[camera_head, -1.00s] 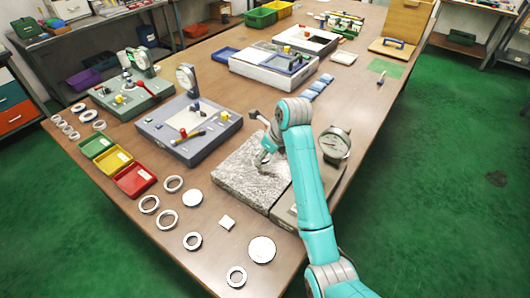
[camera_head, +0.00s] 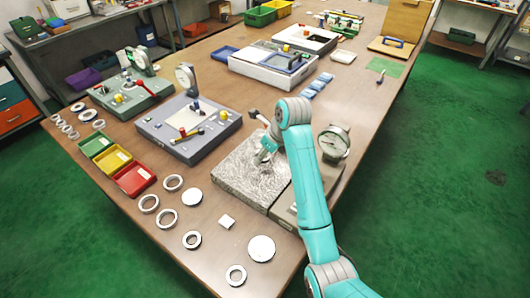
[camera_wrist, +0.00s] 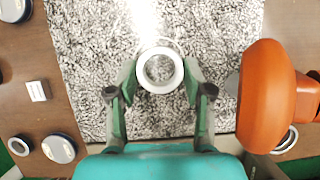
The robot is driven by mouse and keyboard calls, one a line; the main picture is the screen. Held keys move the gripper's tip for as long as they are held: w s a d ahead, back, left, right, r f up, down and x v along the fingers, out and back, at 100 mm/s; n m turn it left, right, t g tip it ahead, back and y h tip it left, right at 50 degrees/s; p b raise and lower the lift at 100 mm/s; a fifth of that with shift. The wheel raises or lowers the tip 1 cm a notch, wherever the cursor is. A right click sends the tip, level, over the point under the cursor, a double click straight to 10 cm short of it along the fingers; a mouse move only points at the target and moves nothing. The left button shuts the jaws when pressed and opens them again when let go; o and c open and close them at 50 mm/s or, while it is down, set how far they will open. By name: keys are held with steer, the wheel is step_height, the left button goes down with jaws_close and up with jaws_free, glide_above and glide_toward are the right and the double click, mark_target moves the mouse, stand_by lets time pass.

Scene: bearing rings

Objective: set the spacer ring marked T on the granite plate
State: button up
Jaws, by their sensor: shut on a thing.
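The granite plate (camera_head: 237,181) is a grey speckled slab near the front of the bench. It also fills most of the wrist view (camera_wrist: 90,45). My gripper (camera_head: 264,157) is low over the plate in the head view. In the wrist view my gripper (camera_wrist: 160,75) is shut on a pale metal ring (camera_wrist: 160,70), with one finger at each side. The ring is flat to the camera, with speckled granite seen through its hole. No mark is legible on it. I cannot tell whether it touches the plate.
A dial gauge (camera_head: 334,143) stands just right of the plate. An orange rounded thing (camera_wrist: 265,95) is close on the right in the wrist view. Several rings and discs (camera_head: 261,248) lie left and in front of the plate. A red tray (camera_head: 134,180) stands beyond them.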

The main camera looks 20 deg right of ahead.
steer(key=shift+d+f+g, duration=0.15)
steer(key=shift+f+g, duration=0.15)
steer(key=shift+f, duration=0.05)
stand_by(0.5)
steer(key=shift+w+a+r, duration=0.1)
steer(key=shift+a+r, duration=0.15)
steer(key=shift+a, duration=0.35)
stand_by(0.8)
steer(key=shift+w+r, duration=0.2)
steer(key=shift+r, duration=0.45)
steer(key=shift+a, duration=0.1)
steer(key=shift+s+d, duration=0.3)
steer(key=shift+d, duration=0.35)
stand_by(0.7)
steer(key=shift+f, duration=0.35)
steer(key=o, duration=1.3)
